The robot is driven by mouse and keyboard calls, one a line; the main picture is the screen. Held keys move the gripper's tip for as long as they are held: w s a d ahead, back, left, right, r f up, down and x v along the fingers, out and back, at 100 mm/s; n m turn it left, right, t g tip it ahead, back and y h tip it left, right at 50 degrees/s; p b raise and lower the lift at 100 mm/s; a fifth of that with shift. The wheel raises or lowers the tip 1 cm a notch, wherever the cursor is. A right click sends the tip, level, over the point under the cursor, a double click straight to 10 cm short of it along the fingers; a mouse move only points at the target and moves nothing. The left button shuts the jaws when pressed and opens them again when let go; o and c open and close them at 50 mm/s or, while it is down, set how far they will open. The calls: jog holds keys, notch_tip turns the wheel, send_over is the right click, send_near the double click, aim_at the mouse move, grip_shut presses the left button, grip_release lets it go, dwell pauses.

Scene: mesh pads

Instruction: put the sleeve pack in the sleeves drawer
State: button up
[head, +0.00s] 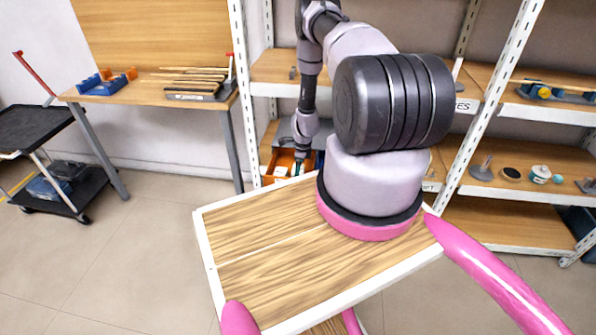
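My arm reaches away to the shelf, and my gripper (300,167) is small and far off at its lower shelf level. It is over or just inside an orange open drawer (268,176). I cannot tell its fingers apart or whether it holds anything. A small white item (281,171) lies in the orange drawer; I cannot tell if it is the sleeve pack. A label ending in "ES" (466,105) shows on the shelf edge to the right, partly hidden by my arm. No sleeve pack can be made out for sure.
White shelf posts (484,110) frame the rack. The right shelves hold a yellow and blue tool (556,91) and several small parts. A workbench (150,92) with blue and orange holders stands at left, beside a black cart (32,130). The floor between is clear.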

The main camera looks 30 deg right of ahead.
aim_at(302, 169)
jog(key=o, duration=1.1)
jog(key=shift+f, duration=0.1)
jog(key=r, duration=0.8)
jog(key=d+r, duration=0.1)
jog(key=r, duration=0.3)
jog(key=shift+s+d+r, duration=0.1)
jog(key=shift+s+r, duration=0.05)
jog(key=shift+s, duration=0.25)
